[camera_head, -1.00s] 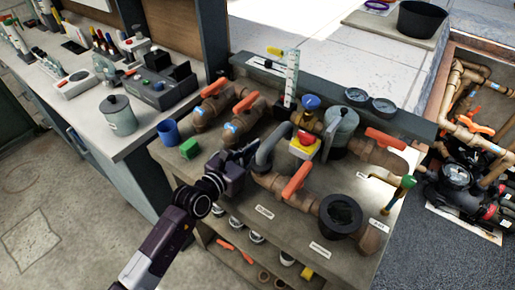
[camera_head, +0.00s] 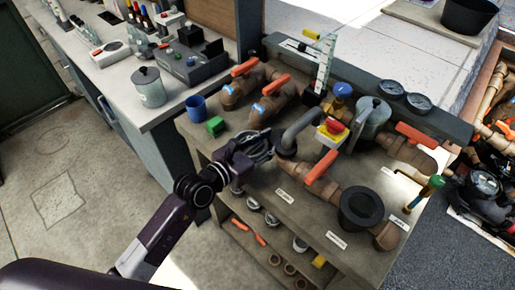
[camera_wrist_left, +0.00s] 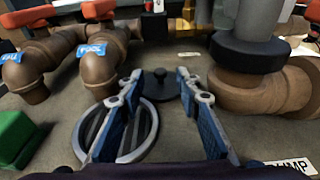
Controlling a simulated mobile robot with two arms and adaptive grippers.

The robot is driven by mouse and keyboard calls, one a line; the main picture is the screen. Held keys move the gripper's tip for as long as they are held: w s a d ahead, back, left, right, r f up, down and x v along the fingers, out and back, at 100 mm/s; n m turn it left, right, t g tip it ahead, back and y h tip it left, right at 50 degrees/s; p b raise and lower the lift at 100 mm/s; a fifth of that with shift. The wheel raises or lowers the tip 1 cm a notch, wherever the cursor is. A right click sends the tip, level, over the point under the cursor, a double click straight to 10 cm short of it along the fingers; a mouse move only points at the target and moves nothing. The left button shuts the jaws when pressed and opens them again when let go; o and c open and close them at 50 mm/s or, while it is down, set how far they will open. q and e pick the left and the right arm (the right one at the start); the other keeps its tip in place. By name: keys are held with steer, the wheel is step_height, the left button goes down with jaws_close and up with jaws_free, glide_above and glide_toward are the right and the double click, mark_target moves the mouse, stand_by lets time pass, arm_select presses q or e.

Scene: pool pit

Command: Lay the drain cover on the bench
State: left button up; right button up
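The drain cover, a round slatted grate with a grey metal rim (camera_wrist_left: 152,134), appears to lie flat on the bench top in the left wrist view. My left gripper (camera_wrist_left: 158,108) is open, its two blue-padded fingers wide apart. The left finger crosses in front of the cover, and I cannot tell if it touches it. In the head view my left gripper (camera_head: 262,148) is low over the bench (camera_head: 300,210), between the green block and the grey curved hose. The cover is mostly hidden by the gripper there. My right gripper is not in view.
A green block (camera_head: 215,127) and a blue cup (camera_head: 196,106) stand left of the gripper. Brown pipes with orange handles (camera_head: 322,166) and a black round fitting (camera_head: 361,207) crowd the bench. A dark knobbed disc (camera_wrist_left: 157,84) lies just beyond the fingers.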

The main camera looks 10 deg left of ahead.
arm_select(q)
steer(key=v, duration=0.6)
steer(key=shift+s+a+r+b, duration=0.1)
steer(key=shift+s+b, duration=0.1)
steer(key=shift+b, duration=0.15)
